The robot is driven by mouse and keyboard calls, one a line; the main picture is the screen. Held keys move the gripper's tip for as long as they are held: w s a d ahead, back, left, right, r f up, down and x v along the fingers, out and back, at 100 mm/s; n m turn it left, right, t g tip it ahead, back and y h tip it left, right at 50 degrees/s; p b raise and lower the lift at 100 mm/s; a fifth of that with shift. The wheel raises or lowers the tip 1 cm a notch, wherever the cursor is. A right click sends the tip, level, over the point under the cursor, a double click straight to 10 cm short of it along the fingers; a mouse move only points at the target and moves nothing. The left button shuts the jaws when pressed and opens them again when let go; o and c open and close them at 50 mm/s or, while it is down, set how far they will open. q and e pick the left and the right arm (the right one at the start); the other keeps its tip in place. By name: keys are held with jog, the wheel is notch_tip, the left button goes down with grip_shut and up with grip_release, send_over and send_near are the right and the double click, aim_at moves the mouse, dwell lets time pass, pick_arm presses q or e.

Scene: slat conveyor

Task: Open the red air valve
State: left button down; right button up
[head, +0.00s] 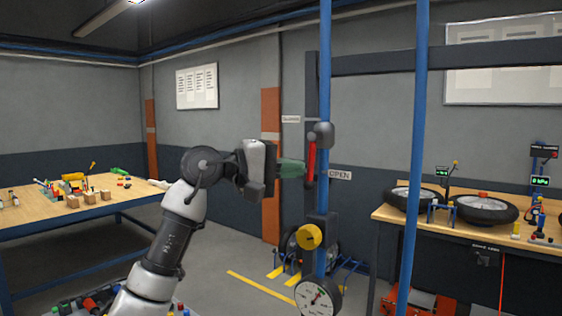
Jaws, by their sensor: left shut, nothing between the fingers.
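The red air valve (311,160) is a red lever on a grey body (323,134) on a blue vertical pipe. Its lever hangs down along the pipe. An OPEN label (340,175) is to the right of the lever's lower end, and another small label (290,119) is at the upper left, too small to read surely. My left gripper (301,169) is shut and empty, its green fingers just left of the lever. I cannot tell whether they touch it. My right gripper is not in view.
A yellow round knob (309,236) and a pressure gauge (318,298) sit lower on the pipe. A second blue post (415,150) stands to the right. A workbench (390,214) with tyres is behind; a wooden table (40,220) with small items is at left.

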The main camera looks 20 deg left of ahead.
pick_arm(q)
jog(key=shift+f, duration=0.1)
jog(key=shift+d+f+b, duration=0.1)
jog(key=shift+f+b, duration=0.05)
jog(key=shift+b, duration=0.25)
jog(key=shift+s+d+n+h+b, duration=0.2)
jog(key=shift+d+n+h+b, duration=0.1)
jog(key=shift+d+n+b, duration=0.25)
jog(key=shift+a, duration=0.1)
